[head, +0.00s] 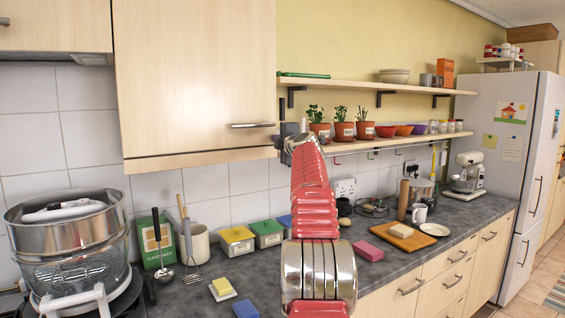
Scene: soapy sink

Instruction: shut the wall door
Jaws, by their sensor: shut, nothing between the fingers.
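The wall door (195,75) is the pale wood front of the wall cupboard at upper left centre. Its bar handle (253,125) is near its lower right corner. The door looks nearly flush with the cupboard; I cannot tell whether a small gap remains. My red arm rises from the bottom centre. My gripper (284,138) is at its far end, small and dark, just right of the door's lower right edge. It is shut and empty, partly hidden by the arm. I cannot tell whether it touches the door.
Wall shelves (365,84) with potted plants and bowls are right of the door. A steel steamer (70,245) stands at left. The counter below holds sponges, tubs, a chopping board (400,236) and a stand mixer (468,172). A fridge (510,150) stands at right.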

